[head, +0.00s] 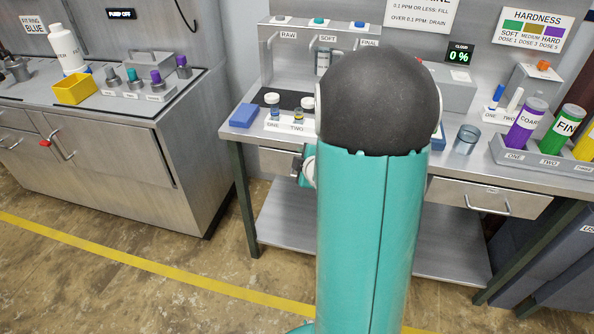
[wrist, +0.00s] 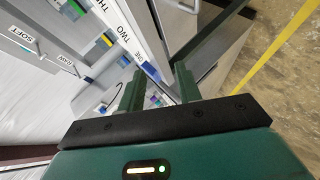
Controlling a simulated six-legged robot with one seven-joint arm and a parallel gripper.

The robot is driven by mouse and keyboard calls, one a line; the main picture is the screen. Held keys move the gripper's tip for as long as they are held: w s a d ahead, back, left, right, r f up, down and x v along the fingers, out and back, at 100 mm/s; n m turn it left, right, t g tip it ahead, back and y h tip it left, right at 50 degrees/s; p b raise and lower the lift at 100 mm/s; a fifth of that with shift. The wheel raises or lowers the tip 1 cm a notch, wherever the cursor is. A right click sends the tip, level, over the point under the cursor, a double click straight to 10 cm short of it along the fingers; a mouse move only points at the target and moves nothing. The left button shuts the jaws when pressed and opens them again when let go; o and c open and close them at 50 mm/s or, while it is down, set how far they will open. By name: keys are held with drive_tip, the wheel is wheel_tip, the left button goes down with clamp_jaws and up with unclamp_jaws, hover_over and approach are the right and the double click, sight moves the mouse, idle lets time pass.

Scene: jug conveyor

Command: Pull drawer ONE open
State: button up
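Two drawers show under the bench in the head view; I can read no number on either front. The left drawer (head: 275,161) is partly hidden by my arm and looks closed. The right drawer (head: 465,196) has a bar handle (head: 487,210) and also looks closed. My gripper (head: 303,167) is mostly hidden behind my arm, near the left drawer. In the wrist view my gripper (wrist: 158,80) is open, with nothing held between its fingers. What looks like a drawer front with a handle (wrist: 187,6) shows at the top edge of that view, beyond the fingers.
The bench top (head: 457,170) carries a vial rack (head: 285,125), a blue block (head: 243,115), a glass beaker (head: 466,139) and labelled canisters (head: 526,122). A dark green bench leg (wrist: 208,42) stands close by the right finger. A lower shelf (head: 290,222) lies beneath.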

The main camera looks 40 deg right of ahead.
drive_tip(key=s+d+f+n+t+y, duration=0.1)
drive_tip(key=s+d+f+n+t, duration=0.15)
drive_tip(key=s+f, duration=0.35)
drive_tip(key=s+d+f+n+t+y, duration=0.1)
drive_tip(key=s+d+f+n+t, duration=0.15)
drive_tip(key=f, duration=0.55)
drive_tip(key=shift+g, duration=0.3)
drive_tip(key=w, duration=0.4)
drive_tip(key=w+d+f, duration=0.1)
drive_tip(key=w, duration=0.3)
drive_tip(key=w+d+f, duration=0.1)
drive_tip(key=w, duration=0.4)
drive_tip(key=shift+d+f, duration=0.1)
drive_tip(key=shift+d, duration=0.15)
clamp_jaws()
